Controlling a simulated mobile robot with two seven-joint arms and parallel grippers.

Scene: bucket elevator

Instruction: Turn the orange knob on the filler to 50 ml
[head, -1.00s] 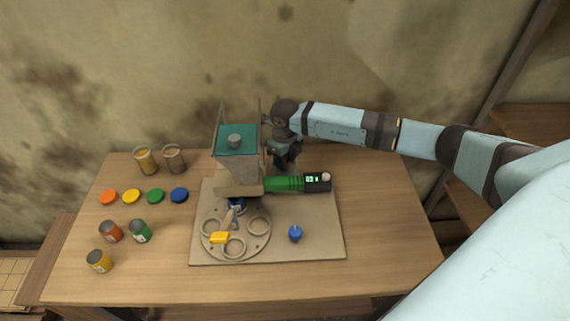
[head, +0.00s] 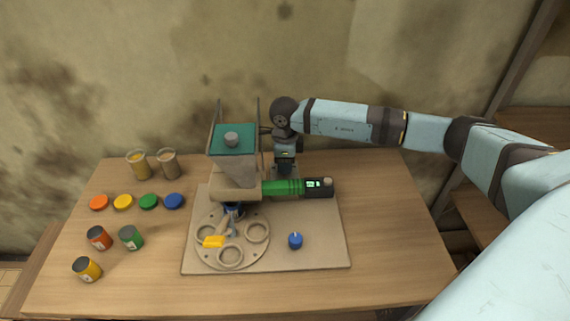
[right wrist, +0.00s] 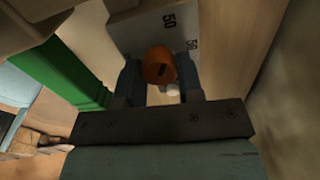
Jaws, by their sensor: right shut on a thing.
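The filler has a hopper with a teal top (head: 250,146), a green barrel (head: 283,187) and a black end with a small lit display (head: 317,185), too small to read. In the right wrist view the orange knob (right wrist: 158,64) sits before a pale scale plate (right wrist: 130,35) with a printed 50 and a second, partly covered number. A dark mark shows on the knob. My right gripper (right wrist: 159,80) is shut on the knob, one finger each side. In the head view this gripper (head: 286,167) is behind the barrel, and the knob is hidden there. My left gripper is not in view.
A round carousel (head: 206,256) with ring holders and a yellow piece (head: 213,242) lies in front on the base board (head: 325,250), beside a blue knobbed piece (head: 295,241). Cans, coloured lids and two filled cups (head: 138,164) stand left. The table's right side is clear.

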